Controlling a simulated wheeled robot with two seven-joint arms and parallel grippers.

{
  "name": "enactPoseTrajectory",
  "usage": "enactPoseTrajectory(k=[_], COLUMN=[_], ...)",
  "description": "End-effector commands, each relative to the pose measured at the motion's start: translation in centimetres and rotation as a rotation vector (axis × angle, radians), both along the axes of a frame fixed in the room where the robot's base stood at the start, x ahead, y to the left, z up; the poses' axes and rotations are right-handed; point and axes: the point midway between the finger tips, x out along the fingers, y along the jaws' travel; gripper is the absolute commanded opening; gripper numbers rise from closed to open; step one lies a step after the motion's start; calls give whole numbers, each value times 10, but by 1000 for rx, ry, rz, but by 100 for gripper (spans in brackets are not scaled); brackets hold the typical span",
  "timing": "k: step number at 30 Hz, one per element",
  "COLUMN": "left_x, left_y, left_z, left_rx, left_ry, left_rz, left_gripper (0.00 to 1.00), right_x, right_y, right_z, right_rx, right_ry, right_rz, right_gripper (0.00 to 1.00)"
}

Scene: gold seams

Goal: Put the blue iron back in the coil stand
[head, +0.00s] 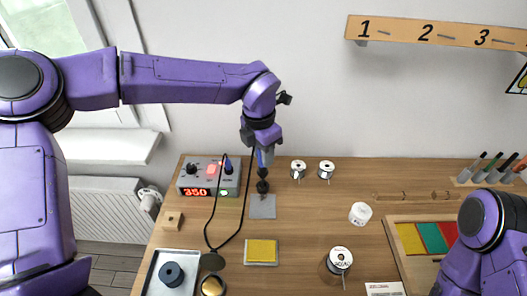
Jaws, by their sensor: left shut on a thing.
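My left gripper (264,152) hangs down from the purple arm and is shut on the blue iron (260,158). Only a little blue of the iron shows between the fingers; the rest is hidden by them or too small to tell. The coil stand, with a dark coil (262,187) on a grey base plate (262,208), is directly below the gripper in the picture. I cannot tell whether the iron's tip is inside the coil or just above it. My right arm is at the right edge, with its gripper out of sight.
A grey control station (202,188) showing red 350 stands left of the stand. Black cables loop down to the bench. Two spools (298,169) (326,169) stand right of the stand. A yellow sponge (262,251) lies in front. The bench middle is mostly clear.

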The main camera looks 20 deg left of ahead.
Motion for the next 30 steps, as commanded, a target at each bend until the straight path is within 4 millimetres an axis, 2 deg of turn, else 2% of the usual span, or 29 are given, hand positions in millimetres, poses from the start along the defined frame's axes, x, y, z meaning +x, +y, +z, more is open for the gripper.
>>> enactPoseTrajectory(k=[30], left_x=[0], left_y=[0], left_z=[-25], left_rx=[-1], left_ry=[-1], left_rz=[0], left_gripper=[0], right_x=[0], right_y=[0], right_z=[-13], right_rx=[0], right_ry=[0], right_rz=[0], right_gripper=[43])
